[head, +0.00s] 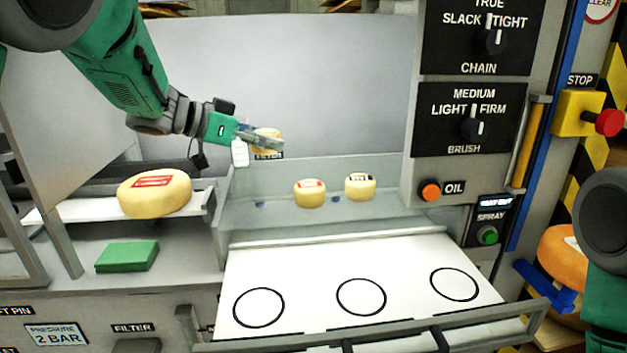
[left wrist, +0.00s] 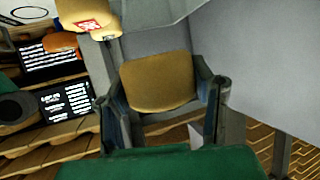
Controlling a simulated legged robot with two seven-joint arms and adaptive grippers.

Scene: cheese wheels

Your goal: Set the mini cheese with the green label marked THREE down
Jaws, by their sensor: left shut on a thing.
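My left gripper (head: 262,141) is shut on a small yellow cheese (head: 268,132) and holds it up in front of the grey back panel, above the tray's rear left part. In the left wrist view the held cheese (left wrist: 158,82) sits between both fingers; its label does not show there, and in the head view the label is too small to read. Two other mini cheeses stand at the tray's back: one with a red label (head: 310,194) and one with a dark and white label (head: 360,187). My right gripper is out of view.
The white tray (head: 310,268) has three empty black circles (head: 361,297) near its front. A large red-labelled cheese wheel (head: 154,194) lies on the left shelf, above a green block (head: 127,256). The control panel (head: 470,120) and an orange wheel (head: 562,258) are at right.

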